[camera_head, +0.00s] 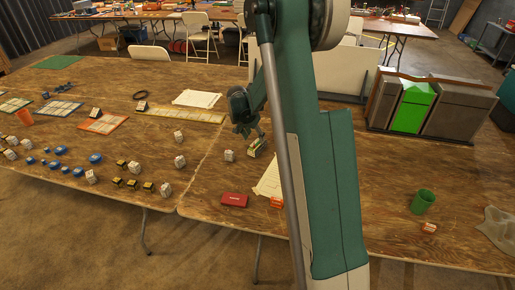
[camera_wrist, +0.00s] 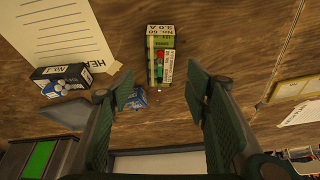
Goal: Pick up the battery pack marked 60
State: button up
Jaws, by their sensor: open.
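The battery pack marked 60 (camera_wrist: 160,52) lies on the wooden table in the wrist view, a green and cream box with a "No. 60 3.0 A" label and red and green patches on its upper face. It also shows in the head view (camera_head: 253,148), close under my gripper (camera_head: 247,130) and partly hidden. In the wrist view my gripper (camera_wrist: 161,88) is open, with one finger on each side of the pack's near end.
A black box marked No. 1 (camera_wrist: 62,79) and a small blue-and-white piece (camera_wrist: 136,98) lie left of the pack in the wrist view. A white paper sheet (camera_wrist: 65,32) lies beyond. In the head view, a red box (camera_head: 234,200) and green cup (camera_head: 423,201) stand nearer.

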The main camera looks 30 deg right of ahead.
aim_at(257, 143)
jog(key=shift+b+x, duration=0.3)
jog(key=shift+x, duration=1)
jog(key=shift+b+x, duration=0.8)
jog(key=shift+x, duration=1.8)
jog(key=c, duration=1.4)
